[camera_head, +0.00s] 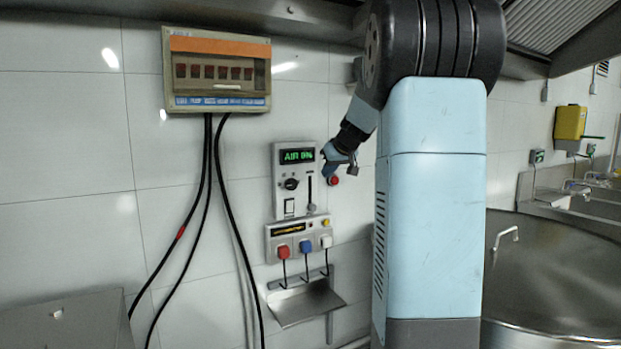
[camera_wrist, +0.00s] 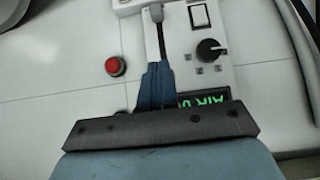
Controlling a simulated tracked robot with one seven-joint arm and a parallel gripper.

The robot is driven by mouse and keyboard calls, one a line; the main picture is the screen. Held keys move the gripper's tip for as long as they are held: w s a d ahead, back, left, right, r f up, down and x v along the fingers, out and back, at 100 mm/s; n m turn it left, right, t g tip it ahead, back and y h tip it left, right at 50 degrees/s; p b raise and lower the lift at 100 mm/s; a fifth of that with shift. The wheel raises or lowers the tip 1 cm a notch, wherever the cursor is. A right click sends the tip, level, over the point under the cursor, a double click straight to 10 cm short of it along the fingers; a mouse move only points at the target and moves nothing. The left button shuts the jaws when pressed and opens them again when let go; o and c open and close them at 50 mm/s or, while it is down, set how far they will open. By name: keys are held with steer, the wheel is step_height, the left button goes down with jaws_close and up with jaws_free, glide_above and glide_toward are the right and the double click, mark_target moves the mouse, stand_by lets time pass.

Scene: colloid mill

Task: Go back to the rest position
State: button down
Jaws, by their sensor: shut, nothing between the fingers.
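A slider knob (camera_wrist: 157,13), a black rotary knob (camera_wrist: 211,49) and a white rocker switch (camera_wrist: 200,16) show there. I cannot tell whether the fingertips touch the panel.
A red button (camera_wrist: 116,66) is on the wall beside the panel. Below the panel are a box with coloured plugs (camera_head: 297,238) and a metal shelf (camera_head: 304,300). A breaker box (camera_head: 217,70) with hanging black cables is at the left. A large steel vessel (camera_head: 560,265) stands at the right.

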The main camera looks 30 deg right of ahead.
steer(key=s+a+g, duration=0.2)
steer(key=s+a, duration=1.4)
steer(key=a, duration=0.2)
steer(key=s+a+f, duration=0.2)
steer(key=s+f, duration=0.1)
steer(key=s, duration=0.4)
steer(key=s+a+f+g, duration=0.1)
steer(key=s+a+f, duration=0.1)
steer(key=s, duration=0.5)
steer(key=s+a+f, duration=0.3)
steer(key=s+f, duration=0.1)
steer(key=s, duration=0.3)
steer(key=shift+f, duration=0.4)
steer(key=shift+w, duration=0.1)
